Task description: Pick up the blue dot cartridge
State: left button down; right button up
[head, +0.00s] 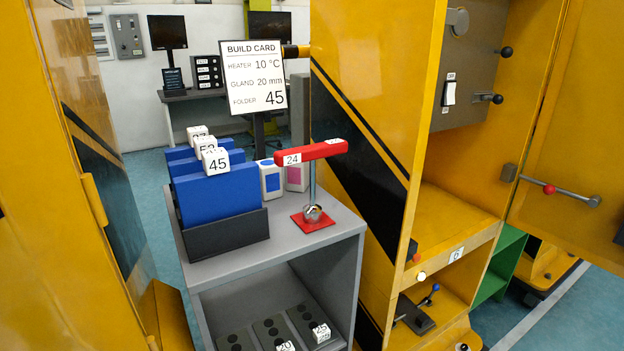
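The cartridge with the blue mark (271,182) is a white upright block at the back of the grey cabinet top. It stands behind the red bar and to the right of the blue folders. Its top shows a blue patch and its front shows a blue mark; the red bar's left end is close in front of its right edge. Neither of my grippers shows in the head view.
The red bar marked 24 (318,151) stands on a post with a red base. Blue folders (219,196), one tagged 45, sit in a dark holder at left. A build card (255,75) stands behind. Yellow machine panels (385,90) flank the grey cabinet (270,254).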

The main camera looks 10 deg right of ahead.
aim_at(270, 174)
jog(key=l+u, duration=0.2)
jog(key=u, duration=0.2)
jog(key=l+u, duration=0.2)
jog(key=u, duration=0.2)
jog(key=k+l+u, duration=0.15)
jog(key=u, duration=0.2)
